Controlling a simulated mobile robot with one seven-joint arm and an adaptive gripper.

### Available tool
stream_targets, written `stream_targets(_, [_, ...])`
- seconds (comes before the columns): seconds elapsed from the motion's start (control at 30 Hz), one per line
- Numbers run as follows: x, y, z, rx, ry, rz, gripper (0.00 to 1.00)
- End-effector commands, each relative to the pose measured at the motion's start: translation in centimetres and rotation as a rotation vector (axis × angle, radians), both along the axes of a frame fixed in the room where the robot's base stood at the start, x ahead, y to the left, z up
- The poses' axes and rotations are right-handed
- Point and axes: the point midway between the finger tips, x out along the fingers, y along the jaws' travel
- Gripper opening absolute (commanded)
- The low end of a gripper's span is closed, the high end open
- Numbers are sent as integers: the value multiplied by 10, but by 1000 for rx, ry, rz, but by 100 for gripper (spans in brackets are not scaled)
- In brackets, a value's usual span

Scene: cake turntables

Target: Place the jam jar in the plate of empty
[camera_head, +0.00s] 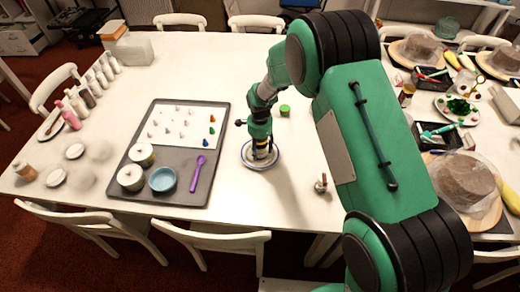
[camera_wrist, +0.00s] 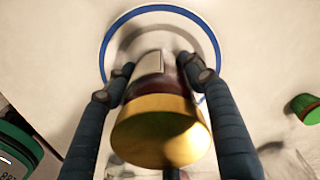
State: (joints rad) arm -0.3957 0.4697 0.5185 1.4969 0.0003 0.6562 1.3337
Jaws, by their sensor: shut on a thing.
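The jam jar (camera_wrist: 150,88), with a gold lid, is between the two fingers of my gripper (camera_wrist: 160,78) in the wrist view. My gripper is shut on it. A round plate with a blue rim (camera_wrist: 158,9) lies beyond the jar, with nothing else seen on it. In the head view the plate (camera_head: 247,163) is on the white table, and my gripper (camera_head: 261,140) holds the jar (camera_head: 262,153) upright over its middle. I cannot tell whether the jar's base touches the plate.
A grey tray (camera_head: 165,183) with jars, a blue bowl (camera_head: 162,179) and a purple spoon (camera_head: 198,172) lies to the left. A small green container (camera_head: 285,110) stands right of the plate. A small metal object (camera_head: 321,183) lies farther right. Cake stands and plates crowd the right side.

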Motion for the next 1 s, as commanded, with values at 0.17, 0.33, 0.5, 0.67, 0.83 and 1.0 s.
stream_targets(0.17, [1,0,-1,1,-1,0,2])
stream_targets(0.33, [0,0,-2,0,0,0,72])
stream_targets(0.5, [0,0,-2,0,0,0,72])
stream_targets(0.67, [0,0,-1,0,0,0,72])
stream_targets(0.83, [0,0,7,1,-1,0,72])
stream_targets(1.0, [1,0,27,1,-2,0,72])
